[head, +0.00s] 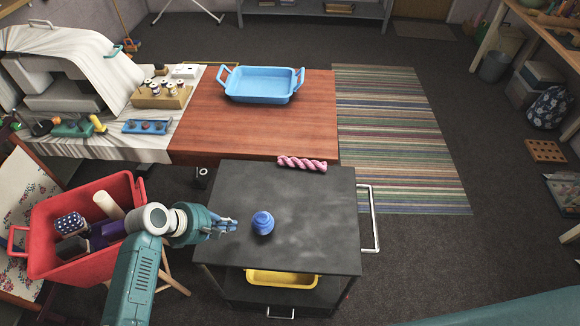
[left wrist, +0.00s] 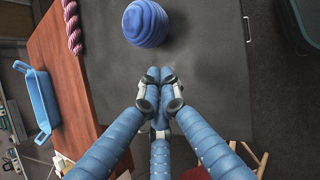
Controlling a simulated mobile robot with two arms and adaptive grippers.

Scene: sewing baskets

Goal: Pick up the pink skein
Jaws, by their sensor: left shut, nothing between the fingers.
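The pink skein (head: 302,163) is a twisted length of yarn. It lies at the far edge of the black cart top (head: 310,215), close to the wooden table. In the left wrist view the pink skein (left wrist: 72,27) shows at the upper left. My left gripper (head: 232,226) is shut and empty over the left part of the cart top, nearer to me than the skein and apart from it. In the left wrist view the fingertips (left wrist: 158,75) are together with nothing between them. My right gripper is not in view.
A blue ball of yarn (head: 263,222) sits on the cart just right of my left gripper. A blue tray (head: 262,85) stands on the wooden table (head: 220,130). A red basket (head: 45,215) with several items is at the left. A yellow bin (head: 280,279) is below the cart top.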

